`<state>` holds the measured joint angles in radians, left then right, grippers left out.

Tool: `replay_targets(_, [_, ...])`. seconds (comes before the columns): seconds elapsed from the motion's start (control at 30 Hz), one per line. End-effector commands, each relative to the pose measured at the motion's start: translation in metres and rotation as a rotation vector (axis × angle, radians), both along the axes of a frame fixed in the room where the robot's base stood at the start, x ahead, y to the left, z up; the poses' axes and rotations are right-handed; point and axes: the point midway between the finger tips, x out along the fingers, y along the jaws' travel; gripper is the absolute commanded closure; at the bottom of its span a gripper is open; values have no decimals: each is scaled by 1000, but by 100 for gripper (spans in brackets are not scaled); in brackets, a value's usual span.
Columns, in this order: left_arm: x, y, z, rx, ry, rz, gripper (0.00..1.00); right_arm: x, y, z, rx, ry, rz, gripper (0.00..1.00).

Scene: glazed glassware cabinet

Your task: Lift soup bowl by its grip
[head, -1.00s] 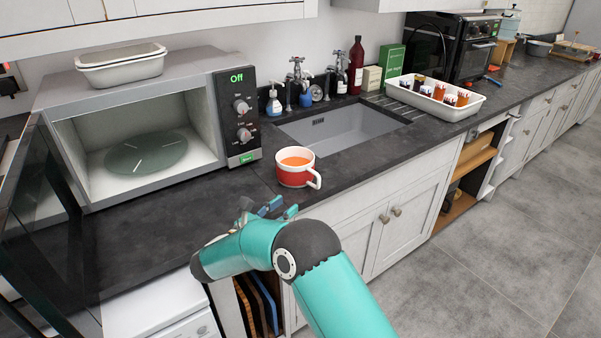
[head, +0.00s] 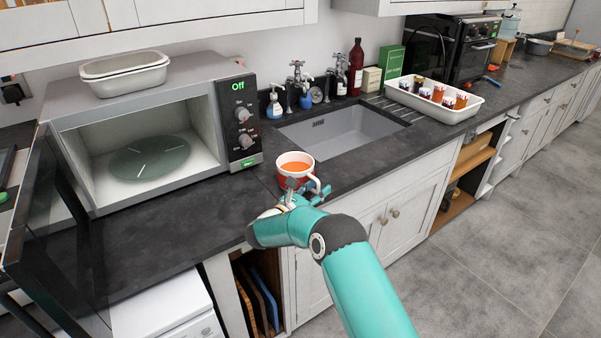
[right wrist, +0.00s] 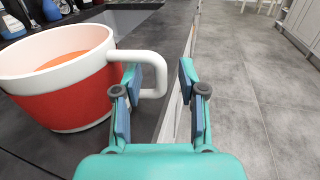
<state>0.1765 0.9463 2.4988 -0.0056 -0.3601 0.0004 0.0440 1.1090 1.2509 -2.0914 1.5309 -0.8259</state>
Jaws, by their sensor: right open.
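The soup bowl (head: 295,161) is a red and white mug-like bowl with orange soup, upright on the dark counter in front of the sink. Its white grip (right wrist: 157,62) points toward the right in the right wrist view. My right gripper (head: 304,190) is at the bowl's near side in the head view and hides part of it. In the right wrist view the gripper (right wrist: 161,90) is open. The outer bar of the grip shows between its fingers, with the left finger overlapping the grip's loop. Contact cannot be told. My left gripper is not in view.
An open microwave (head: 140,140) marked Off stands left of the bowl. The sink (head: 345,134) lies behind it. A white tray (head: 462,114) of small jars stands to the right. The counter's front edge is close to the bowl. Counter left of the bowl is clear.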

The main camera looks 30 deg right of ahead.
Motion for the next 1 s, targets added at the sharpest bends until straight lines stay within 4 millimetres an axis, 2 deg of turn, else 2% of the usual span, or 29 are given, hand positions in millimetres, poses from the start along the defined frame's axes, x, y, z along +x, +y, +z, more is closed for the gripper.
replay_targets(0.1, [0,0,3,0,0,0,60,3,-7,1,-1,0,0,59])
replay_targets(0.3, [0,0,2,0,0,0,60,3,-8,0,-1,0,1,59])
replay_targets(0.57, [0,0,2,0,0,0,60,2,-8,0,-1,0,0,100])
replay_targets(1.0, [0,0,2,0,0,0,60,3,-8,3,-3,-9,0,100])
